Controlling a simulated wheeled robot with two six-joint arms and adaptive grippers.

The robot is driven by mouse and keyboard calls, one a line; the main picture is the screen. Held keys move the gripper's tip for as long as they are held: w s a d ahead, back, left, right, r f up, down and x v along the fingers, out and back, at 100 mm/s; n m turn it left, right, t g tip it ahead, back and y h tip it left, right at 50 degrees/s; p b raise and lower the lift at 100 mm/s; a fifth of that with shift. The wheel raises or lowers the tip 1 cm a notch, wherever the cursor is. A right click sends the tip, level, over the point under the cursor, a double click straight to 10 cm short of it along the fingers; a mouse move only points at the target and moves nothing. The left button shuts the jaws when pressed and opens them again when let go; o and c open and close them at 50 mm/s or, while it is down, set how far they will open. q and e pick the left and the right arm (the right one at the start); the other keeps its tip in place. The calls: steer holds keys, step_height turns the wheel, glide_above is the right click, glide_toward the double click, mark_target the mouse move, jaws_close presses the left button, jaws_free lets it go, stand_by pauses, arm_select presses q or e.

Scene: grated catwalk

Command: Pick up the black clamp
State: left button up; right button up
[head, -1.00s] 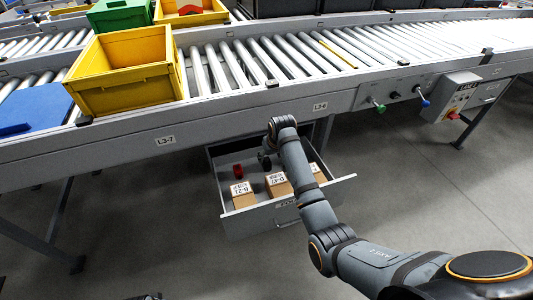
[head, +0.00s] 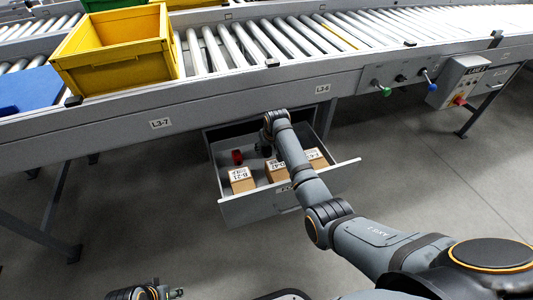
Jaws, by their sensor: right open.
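My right gripper (head: 265,149) points down into the open grey drawer (head: 263,206) under the conveyor, near its back. It is open, small and dark in the view, and partly hidden by my own wrist. I cannot make out a black clamp in the drawer; the area under and behind my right wrist is hidden. My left gripper (head: 172,293) shows at the bottom edge, low over the floor, far from the drawer and partly cut off.
The drawer holds a red object (head: 237,157) at its back left and cardboard boxes (head: 242,180) along its front. The conveyor rail (head: 225,108) runs above it, with small black pieces (head: 272,62) on its edge. A yellow bin (head: 115,70) stands on the rollers.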

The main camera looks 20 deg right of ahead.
mark_target(268, 149)
steer(key=shift+x, duration=0.9)
arm_select(q)
steer(key=shift+w+d+f, duration=0.2)
steer(key=shift+f, duration=0.35)
arm_select(e)
steer(key=shift+r, duration=0.1)
jaws_close()
